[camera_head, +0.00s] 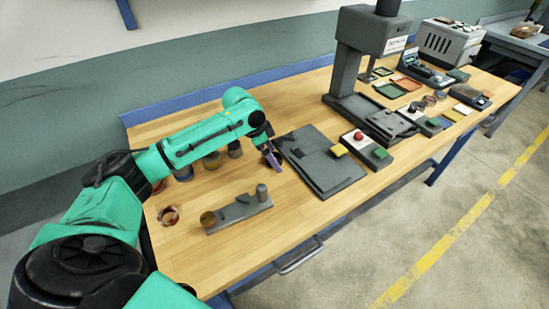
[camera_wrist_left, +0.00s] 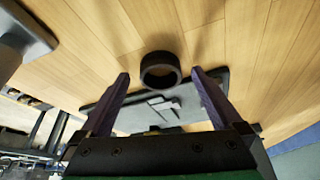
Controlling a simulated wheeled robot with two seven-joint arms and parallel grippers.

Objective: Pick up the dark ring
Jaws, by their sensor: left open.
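The dark ring (camera_wrist_left: 160,84) shows in the left wrist view as a short black band on the wooden tabletop, just in front of the grey plate. My left gripper (camera_wrist_left: 160,76) has its purple fingers spread, with one tip on each side of the ring in the picture; I cannot tell whether they touch it. In the head view the left gripper (camera_head: 272,161) is low over the table at the plate's left edge, and the ring is hard to make out behind the fingers. My right gripper is in neither view.
The dark grey plate (camera_head: 325,172) lies right of the gripper. A grey fixture with a post (camera_head: 238,212) stands nearer, with a reddish ring (camera_head: 168,215) left of it. A tall machine (camera_head: 350,60) and a control box (camera_head: 366,146) stand to the right. Jars sit behind the arm.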

